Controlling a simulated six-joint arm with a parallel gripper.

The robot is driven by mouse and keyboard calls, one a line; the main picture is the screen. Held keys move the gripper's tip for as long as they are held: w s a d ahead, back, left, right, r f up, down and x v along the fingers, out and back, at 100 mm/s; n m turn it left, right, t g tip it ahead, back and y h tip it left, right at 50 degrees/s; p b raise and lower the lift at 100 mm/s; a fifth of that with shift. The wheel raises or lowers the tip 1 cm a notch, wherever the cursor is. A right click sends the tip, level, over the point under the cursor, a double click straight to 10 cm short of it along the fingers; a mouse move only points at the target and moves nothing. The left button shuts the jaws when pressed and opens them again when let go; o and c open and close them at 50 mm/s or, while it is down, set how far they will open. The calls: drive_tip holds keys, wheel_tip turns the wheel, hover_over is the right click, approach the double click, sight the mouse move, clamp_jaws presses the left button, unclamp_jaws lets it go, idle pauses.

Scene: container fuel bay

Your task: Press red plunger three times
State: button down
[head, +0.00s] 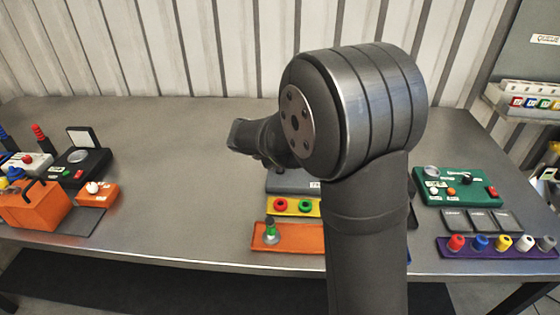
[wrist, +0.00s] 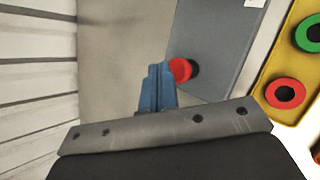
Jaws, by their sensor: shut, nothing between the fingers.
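A red round cap (wrist: 180,70) with a dark part on its right, seemingly the red plunger, stands on a blue-grey plate in the wrist view. My gripper (wrist: 160,70) has blue fingers shut together with nothing between them. The fingertips are right beside the cap's left edge and cover a little of it; I cannot tell whether they touch it. In the head view my arm hides the cap and the fingers. The blue-grey plate (head: 286,183) partly shows there behind my arm.
A green panel (head: 460,198) and purple rack (head: 447,252) stand right. An orange box (head: 35,210) stands left. The table's back left is clear.

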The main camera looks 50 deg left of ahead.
drive_tip(key=shift+f, duration=0.1)
drive_tip(key=shift+f, duration=0.35)
drive_tip(key=shift+f, duration=1.35)
idle(1.1)
drive_tip(key=shift+r, duration=1.8)
drive_tip(key=shift+r, duration=2.5)
drive_tip(key=shift+r, duration=0.1)
